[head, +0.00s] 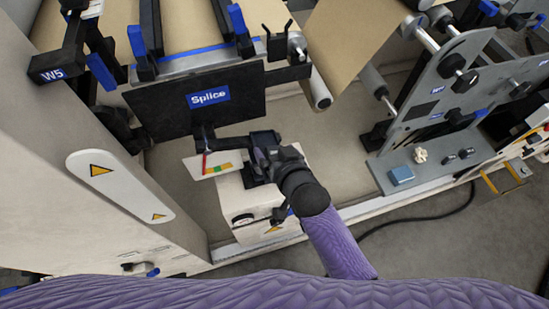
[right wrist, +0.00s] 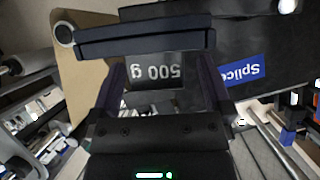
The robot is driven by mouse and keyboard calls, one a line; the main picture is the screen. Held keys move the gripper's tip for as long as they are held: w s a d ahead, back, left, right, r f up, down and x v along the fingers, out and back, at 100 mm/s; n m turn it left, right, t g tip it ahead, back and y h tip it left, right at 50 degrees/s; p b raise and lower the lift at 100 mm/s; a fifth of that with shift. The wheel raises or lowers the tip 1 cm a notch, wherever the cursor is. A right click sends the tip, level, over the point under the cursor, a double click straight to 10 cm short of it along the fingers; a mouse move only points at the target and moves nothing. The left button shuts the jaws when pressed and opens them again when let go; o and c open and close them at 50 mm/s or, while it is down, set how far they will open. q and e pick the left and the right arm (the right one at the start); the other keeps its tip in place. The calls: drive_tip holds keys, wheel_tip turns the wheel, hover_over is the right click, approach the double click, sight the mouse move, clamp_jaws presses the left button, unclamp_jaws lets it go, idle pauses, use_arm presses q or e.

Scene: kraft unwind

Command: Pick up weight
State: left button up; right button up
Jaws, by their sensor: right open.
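The weight (right wrist: 155,72) shows in the right wrist view as a dark block marked "500 g", upside down in that picture. It lies between the two spread fingers of my right gripper (right wrist: 160,88). I cannot tell whether the fingers touch it. A dark bar crosses the picture just above the label. In the head view my open right gripper (head: 252,164) is in front of the Splice panel, beside a gauge plate (head: 196,166) with red, yellow and green marks. There the arm and gripper make the weight hard to pick out. My left gripper is not in view.
The black Splice panel (head: 160,108) stands just behind the gripper. A white box (head: 240,205) is below it. A grey machine shelf (head: 425,172) with a blue block (head: 401,175) is to the right. A pale column (head: 95,130) stands on the left.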

drive_tip(key=shift+x, duration=1.05)
clamp_jaws()
